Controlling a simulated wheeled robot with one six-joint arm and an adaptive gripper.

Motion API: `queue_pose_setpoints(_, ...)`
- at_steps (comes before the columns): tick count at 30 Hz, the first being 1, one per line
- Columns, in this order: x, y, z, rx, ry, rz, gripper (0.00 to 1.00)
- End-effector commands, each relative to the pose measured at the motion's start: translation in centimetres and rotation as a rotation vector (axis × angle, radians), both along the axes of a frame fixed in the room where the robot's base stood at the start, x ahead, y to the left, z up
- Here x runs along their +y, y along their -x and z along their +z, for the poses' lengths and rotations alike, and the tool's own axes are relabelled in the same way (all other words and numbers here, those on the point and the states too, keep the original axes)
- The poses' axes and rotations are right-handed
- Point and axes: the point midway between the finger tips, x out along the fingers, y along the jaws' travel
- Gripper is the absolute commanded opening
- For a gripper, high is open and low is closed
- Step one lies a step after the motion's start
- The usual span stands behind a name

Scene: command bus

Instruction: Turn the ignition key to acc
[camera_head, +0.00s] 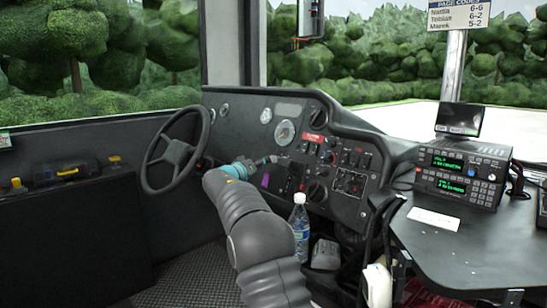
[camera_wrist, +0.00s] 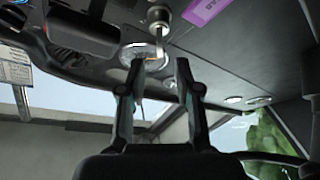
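In the head view my gripper (camera_head: 262,162) reaches to the dashboard (camera_head: 335,205), right of the steering wheel (camera_head: 172,150). In the wrist view my gripper (camera_wrist: 159,64) has its two fingers apart, with a gap between the tips. A silvery round fitting with a pale stem, possibly the ignition key (camera_wrist: 162,20), is on the panel just beyond the tips, roughly in line with the gap. I cannot tell its turned position or whether the fingers touch it. No acc marking is readable. In the head view my gripper hides this spot.
A purple label (camera_wrist: 207,12) is beside the fitting; it also shows in the head view (camera_head: 265,181). A round gauge (camera_head: 285,133) is above my gripper. A water bottle (camera_head: 300,225) stands right of my arm. A radio unit (camera_head: 462,172) sits on the right-hand desk.

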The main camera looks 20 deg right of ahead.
Motion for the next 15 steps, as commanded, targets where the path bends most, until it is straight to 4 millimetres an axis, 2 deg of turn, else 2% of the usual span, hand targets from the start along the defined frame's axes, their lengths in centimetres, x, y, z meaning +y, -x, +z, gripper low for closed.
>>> queue_pose_setpoints(7,-3.9,-2.5,0.2,0.000,0.000,-0.001,0.33)
queue_pose_setpoints(15,-6.1,-4.0,0.1,0.000,-0.002,0.000,0.33)
